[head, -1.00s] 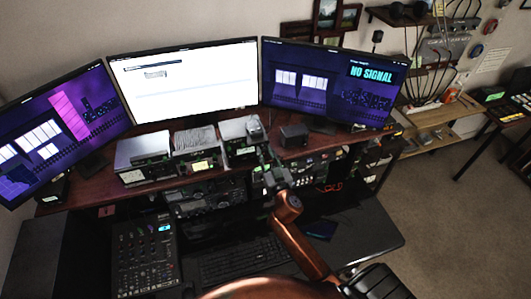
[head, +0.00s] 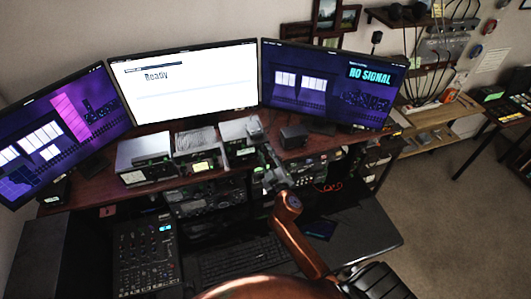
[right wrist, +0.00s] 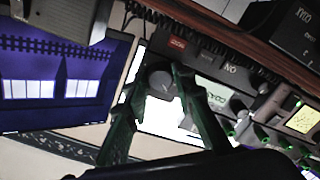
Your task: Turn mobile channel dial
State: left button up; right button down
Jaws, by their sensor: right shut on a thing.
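The dial, a dark round knob (right wrist: 160,82), sits on the front of a radio unit (right wrist: 215,92) with a pale display in the right wrist view. My right gripper (right wrist: 161,68) has its two green fingers on either side of the knob and is shut on it. In the head view my right gripper (head: 264,150) reaches the front of the rightmost grey radio unit (head: 240,130) on the desk shelf; the knob itself is too small and covered to make out there. My left gripper is not in view.
Three monitors stand behind the radios; the middle monitor (head: 185,80) reads "Ready" and the right one (head: 330,85) "NO SIGNAL". More rack gear sits under the wooden shelf (head: 90,195). A mixer (head: 145,255) and keyboard (head: 240,260) lie in front. A small black box (head: 293,137) stands right of the gripper.

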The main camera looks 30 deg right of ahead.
jog(key=shift+r+n, duration=0.1)
jog(key=shift+n, duration=1.9)
jog(key=c, duration=1.6)
grip_release()
jog(key=shift+s+a, duration=0.15)
jog(key=shift+s, duration=0.35)
jog(key=v, duration=1.1)
